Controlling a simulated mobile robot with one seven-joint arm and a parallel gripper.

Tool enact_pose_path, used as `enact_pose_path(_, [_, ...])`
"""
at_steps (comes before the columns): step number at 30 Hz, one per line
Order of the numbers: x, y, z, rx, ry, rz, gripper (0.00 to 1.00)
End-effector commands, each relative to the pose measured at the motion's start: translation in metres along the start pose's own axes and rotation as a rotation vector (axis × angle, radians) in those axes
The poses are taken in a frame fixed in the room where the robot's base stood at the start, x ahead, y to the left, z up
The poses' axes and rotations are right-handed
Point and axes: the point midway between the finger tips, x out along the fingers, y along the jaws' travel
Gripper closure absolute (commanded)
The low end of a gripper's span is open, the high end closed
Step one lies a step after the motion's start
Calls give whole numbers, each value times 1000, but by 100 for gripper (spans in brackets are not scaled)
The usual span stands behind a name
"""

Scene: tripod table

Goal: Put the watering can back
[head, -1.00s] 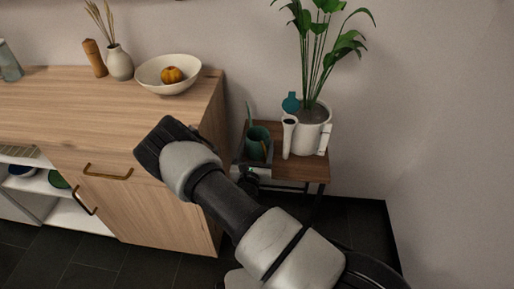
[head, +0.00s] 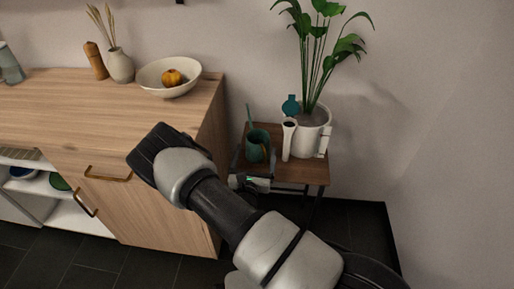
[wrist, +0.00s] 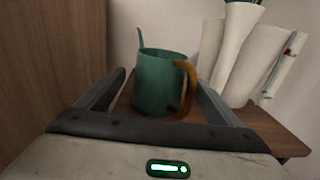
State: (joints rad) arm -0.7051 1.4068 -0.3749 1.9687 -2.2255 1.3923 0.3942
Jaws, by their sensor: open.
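The dark green watering can (head: 256,146), with a thin spout and a tan handle, stands upright on the left part of the small wooden table (head: 308,173). In the wrist view the can (wrist: 156,84) is in the middle, spout up at left and handle (wrist: 186,84) on the right. My gripper (wrist: 162,80) is open, one finger each side of the can, with gaps visible and no grip on it. How far the fingertips reach past the can is hard to tell. In the head view my gripper (head: 254,160) is at the table's front left.
A white plant pot (head: 312,135) with a tall leafy plant stands on the table to the right of the can, with white upright pieces close beside it. A wooden sideboard (head: 150,125) stands close on the left, bearing a bowl (head: 168,90). The wall is behind.

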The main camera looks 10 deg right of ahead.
Motion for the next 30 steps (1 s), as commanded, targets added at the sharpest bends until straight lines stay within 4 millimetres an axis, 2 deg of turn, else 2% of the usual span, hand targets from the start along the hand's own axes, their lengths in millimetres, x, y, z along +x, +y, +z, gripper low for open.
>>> enact_pose_path(3, [-28, 1, 2, -2, 3, 3, 13])
enact_pose_path(9, [-67, 0, 1, -2, 2, 2, 13])
enact_pose_path(14, [-85, 0, 0, -1, 1, 1, 13])
enact_pose_path(17, [-87, -3, 8, 14, -8, -25, 13])
enact_pose_path(20, [-79, -16, 37, 71, -36, -131, 13])
enact_pose_path(23, [-70, -46, 85, 178, -73, -328, 13])
enact_pose_path(24, [-69, -62, 105, 232, -85, -425, 13])
enact_pose_path(26, [-73, -88, 133, 320, -96, -572, 13])
enact_pose_path(30, [-98, -144, 184, 545, -94, -898, 13])
